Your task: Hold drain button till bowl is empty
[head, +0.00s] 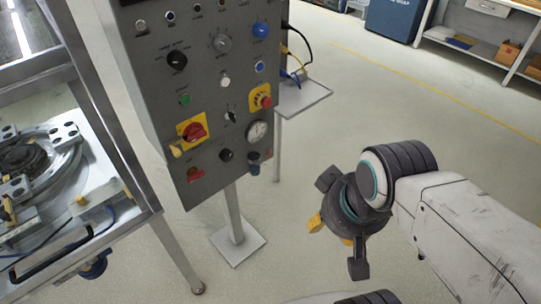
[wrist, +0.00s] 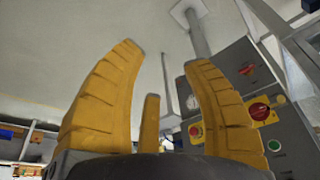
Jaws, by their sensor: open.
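The small dark bowl (head: 254,163) hangs at the lower right edge of the grey control panel (head: 213,85), just below a round white gauge (head: 257,131). Its drain button and any liquid inside are too small to make out. My gripper (head: 325,228) is to the right of and below the bowl, well apart from it, with nothing between its fingers. In the wrist view my gripper (wrist: 164,60) shows its yellow fingers spread wide and empty. The panel (wrist: 232,82) appears there inverted, behind the right finger; I cannot clearly tell the bowl there.
A red rotary switch (head: 193,131) and a red emergency stop (head: 261,97) are on the panel. A small shelf (head: 304,96) with cables juts from its right side. The panel's post stands on a base plate (head: 238,243). A metal-framed workbench (head: 95,130) is left. Floor between gripper and panel is clear.

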